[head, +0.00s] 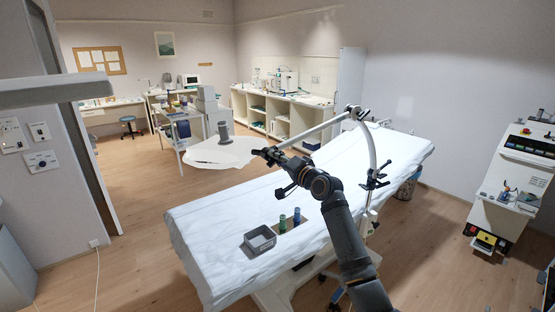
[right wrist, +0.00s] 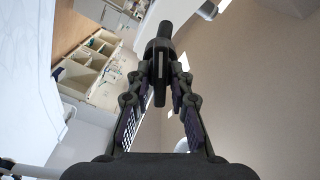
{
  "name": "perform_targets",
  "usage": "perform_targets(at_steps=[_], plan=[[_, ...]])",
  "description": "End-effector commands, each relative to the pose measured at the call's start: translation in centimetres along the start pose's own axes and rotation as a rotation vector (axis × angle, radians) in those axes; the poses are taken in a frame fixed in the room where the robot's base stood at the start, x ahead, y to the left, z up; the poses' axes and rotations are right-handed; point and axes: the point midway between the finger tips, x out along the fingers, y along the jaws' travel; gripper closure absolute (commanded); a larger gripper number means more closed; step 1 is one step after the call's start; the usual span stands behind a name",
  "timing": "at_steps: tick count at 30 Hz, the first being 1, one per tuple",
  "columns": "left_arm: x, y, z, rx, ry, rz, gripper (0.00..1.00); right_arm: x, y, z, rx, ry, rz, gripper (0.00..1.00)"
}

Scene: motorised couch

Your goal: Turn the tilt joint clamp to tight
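A jointed pale support arm (head: 317,130) stands over the couch. What appears to be the tilt joint clamp, a dark piece with a round stub and a narrow bar (right wrist: 159,82), shows in the right wrist view. My right gripper (head: 268,154) is at the support arm's left end, beside the pale panel (head: 207,152). In the right wrist view my right gripper's fingertips (right wrist: 164,72) are on both sides of the bar, with narrow gaps seeming to show. I cannot tell whether they touch it. My left gripper is not in view.
The white-covered couch (head: 200,222) lies below, with a grey tray (head: 260,239) and two small cylinders, one green (head: 283,223). Another dark clamp (head: 376,178) sits on the upright. A white machine (head: 515,180) stands at the right. Floor is clear at the left.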

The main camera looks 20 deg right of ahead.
Motion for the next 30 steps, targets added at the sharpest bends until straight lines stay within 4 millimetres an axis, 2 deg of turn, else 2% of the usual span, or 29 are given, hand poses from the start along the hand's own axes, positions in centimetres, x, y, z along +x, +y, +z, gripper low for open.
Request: perform_targets(at_steps=[8,14,30], plan=[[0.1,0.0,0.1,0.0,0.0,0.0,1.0,0.0,0.1,0.0,-0.007,0.0,0.001,1.0],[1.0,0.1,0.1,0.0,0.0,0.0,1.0,0.0,0.2,0.1,-0.069,0.0,0.0,1.0],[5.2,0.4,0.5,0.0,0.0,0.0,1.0,0.0,0.0,0.2,-0.496,0.001,-0.001,1.0]])
